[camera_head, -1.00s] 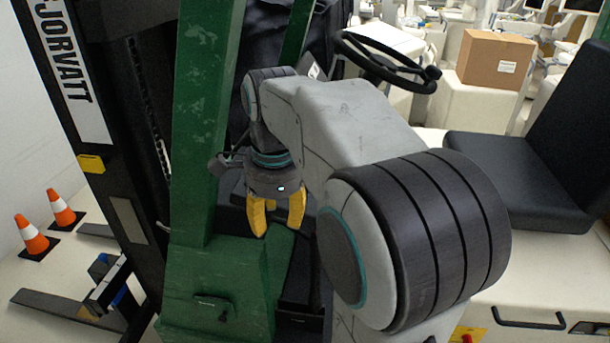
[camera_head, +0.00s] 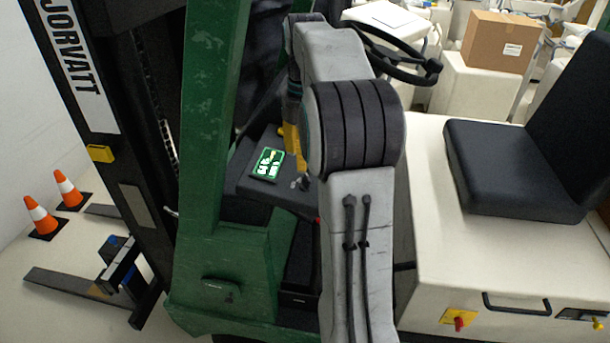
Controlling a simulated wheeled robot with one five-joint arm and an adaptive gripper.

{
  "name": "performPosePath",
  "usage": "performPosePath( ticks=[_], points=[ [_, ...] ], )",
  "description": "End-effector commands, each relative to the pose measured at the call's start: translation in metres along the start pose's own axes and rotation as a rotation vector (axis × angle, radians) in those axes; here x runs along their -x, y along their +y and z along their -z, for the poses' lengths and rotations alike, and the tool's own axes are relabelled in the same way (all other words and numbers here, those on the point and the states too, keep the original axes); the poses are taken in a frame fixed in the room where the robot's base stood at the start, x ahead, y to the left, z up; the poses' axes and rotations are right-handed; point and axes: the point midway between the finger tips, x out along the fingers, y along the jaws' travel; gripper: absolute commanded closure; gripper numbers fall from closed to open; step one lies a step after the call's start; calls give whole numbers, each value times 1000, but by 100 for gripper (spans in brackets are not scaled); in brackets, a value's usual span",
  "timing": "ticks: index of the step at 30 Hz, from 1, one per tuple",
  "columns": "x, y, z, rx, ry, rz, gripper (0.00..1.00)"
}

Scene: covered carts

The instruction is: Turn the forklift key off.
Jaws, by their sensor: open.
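The forklift's dark dashboard (camera_head: 250,186) carries a lit green display (camera_head: 267,163), left of my arm. A small grey, knob-like part (camera_head: 302,183) sits on the dashboard right of the display; it may be the key, but it is too small to tell its position. My gripper (camera_head: 292,142) shows only as yellow finger parts above the dashboard, just right of the display. It is open, and my own arm hides most of it. I cannot tell whether it touches anything.
The green forklift post (camera_head: 208,130) stands left of my gripper. The steering wheel (camera_head: 395,55) is beyond my arm, and the black seat (camera_head: 510,170) is at right. A red switch on a yellow plate (camera_head: 459,317) is on the white body's side. Two orange cones (camera_head: 55,205) stand at far left.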

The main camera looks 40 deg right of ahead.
Motion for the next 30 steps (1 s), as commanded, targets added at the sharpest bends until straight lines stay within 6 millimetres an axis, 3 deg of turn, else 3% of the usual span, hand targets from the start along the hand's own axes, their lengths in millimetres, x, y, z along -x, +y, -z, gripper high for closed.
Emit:
performPosePath(
  ticks=[15, 30],
  points=[
    [-57, 0, 1, 2, 2, 0, 56],
    [-65, 0, 1, 3, 0, 0, 55]
  ],
)
